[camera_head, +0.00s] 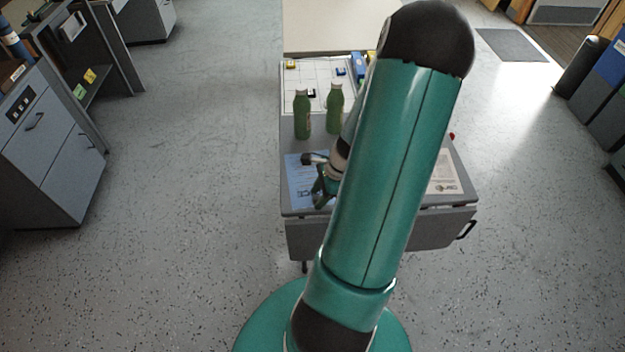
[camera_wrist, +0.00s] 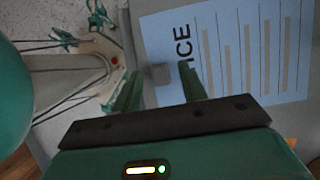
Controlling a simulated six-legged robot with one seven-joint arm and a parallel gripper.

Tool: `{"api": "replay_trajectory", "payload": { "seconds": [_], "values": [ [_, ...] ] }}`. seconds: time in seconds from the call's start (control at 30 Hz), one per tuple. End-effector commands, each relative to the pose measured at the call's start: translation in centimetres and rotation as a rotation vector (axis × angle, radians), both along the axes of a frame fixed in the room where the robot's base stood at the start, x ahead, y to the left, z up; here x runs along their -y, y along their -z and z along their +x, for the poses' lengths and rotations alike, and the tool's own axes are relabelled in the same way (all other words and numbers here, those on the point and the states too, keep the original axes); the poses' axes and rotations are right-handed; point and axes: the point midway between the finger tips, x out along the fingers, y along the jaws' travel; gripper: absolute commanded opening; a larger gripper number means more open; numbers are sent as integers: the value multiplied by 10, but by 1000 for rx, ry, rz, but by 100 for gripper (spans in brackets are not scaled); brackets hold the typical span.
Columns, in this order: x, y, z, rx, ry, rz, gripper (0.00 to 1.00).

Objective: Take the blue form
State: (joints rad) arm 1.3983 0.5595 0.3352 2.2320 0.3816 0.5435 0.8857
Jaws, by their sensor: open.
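The blue form (camera_head: 299,184) lies flat on the front left of the grey desk top, partly hidden by my arm. In the wrist view the form (camera_wrist: 231,55) shows dark lettering ending in "ICE" and several grey bars. A small grey square piece (camera_wrist: 160,74) sits at its edge, between my fingers in the picture. My gripper (camera_wrist: 160,79) is open, its two green fingers on either side of that piece. In the head view my gripper (camera_head: 322,195) is over the form's right part. Whether the fingers touch the form, I cannot tell.
Two green bottles (camera_head: 303,114) (camera_head: 334,108) stand behind the form. A white gridded board (camera_head: 308,78) with small coloured blocks lies farther back. A cream printed sheet (camera_head: 443,173) lies at the desk's right. Grey drawers (camera_head: 50,140) stand left; the floor between is clear.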

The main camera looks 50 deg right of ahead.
Motion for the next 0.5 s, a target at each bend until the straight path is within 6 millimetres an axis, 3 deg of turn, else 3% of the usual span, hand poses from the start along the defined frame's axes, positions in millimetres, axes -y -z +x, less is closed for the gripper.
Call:
{"api": "replay_trajectory", "payload": {
  "seconds": [0.13,0.33,0.5],
  "values": [
    [0,0,0,0,0,0,40],
    [0,0,0,0,0,0,1],
    [0,-1,0,0,0,-1,0]
  ]
}}
